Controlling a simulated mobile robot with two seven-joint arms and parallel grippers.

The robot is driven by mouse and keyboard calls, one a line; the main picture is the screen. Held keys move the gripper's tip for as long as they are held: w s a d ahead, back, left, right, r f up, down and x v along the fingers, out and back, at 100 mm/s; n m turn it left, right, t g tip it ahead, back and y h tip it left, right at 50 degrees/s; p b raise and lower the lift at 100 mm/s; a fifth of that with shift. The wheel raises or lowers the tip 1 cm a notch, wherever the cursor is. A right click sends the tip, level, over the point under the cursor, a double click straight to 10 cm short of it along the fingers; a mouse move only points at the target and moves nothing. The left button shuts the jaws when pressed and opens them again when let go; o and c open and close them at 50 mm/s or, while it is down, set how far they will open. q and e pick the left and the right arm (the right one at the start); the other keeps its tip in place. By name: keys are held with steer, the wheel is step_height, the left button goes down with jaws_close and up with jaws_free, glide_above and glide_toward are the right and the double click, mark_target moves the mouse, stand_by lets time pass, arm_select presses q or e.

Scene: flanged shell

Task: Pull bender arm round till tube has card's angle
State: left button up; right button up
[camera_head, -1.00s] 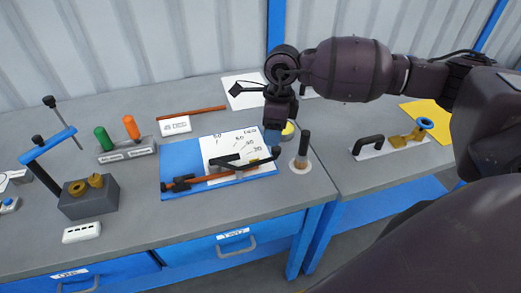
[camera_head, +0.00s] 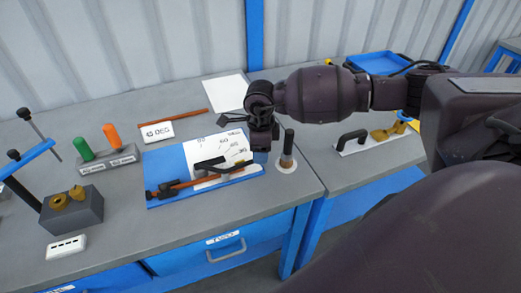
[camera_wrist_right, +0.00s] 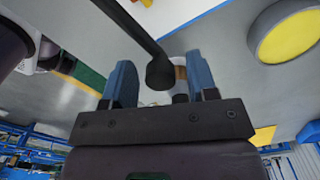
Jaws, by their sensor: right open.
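The tube bender sits on a blue board (camera_head: 165,163) with a white angle scale (camera_head: 232,142) behind it. A copper-coloured tube (camera_head: 200,182) lies nearly straight along its front. The black bender arm (camera_head: 222,167) points right, toward my right gripper (camera_head: 261,157). In the right wrist view, a black bar with a rounded end (camera_wrist_right: 160,74), seemingly the bender arm, lies between the open blue fingers (camera_wrist_right: 160,82); contact is not clear. The card (camera_head: 157,131) stands behind the board; it ends in "DEG", its number too small to read surely. My left gripper is out of view.
A black-handled post (camera_head: 287,150) stands close right of my right gripper. Green and orange handles (camera_head: 97,147) stand in a grey block at left, near a grey block with brass parts (camera_head: 72,210). Another copper-coloured rod (camera_head: 180,116) lies behind. The front bench strip is clear.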

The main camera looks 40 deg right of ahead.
steer(key=shift+f, duration=0.25)
jaws_close()
steer(key=shift+w, duration=0.1)
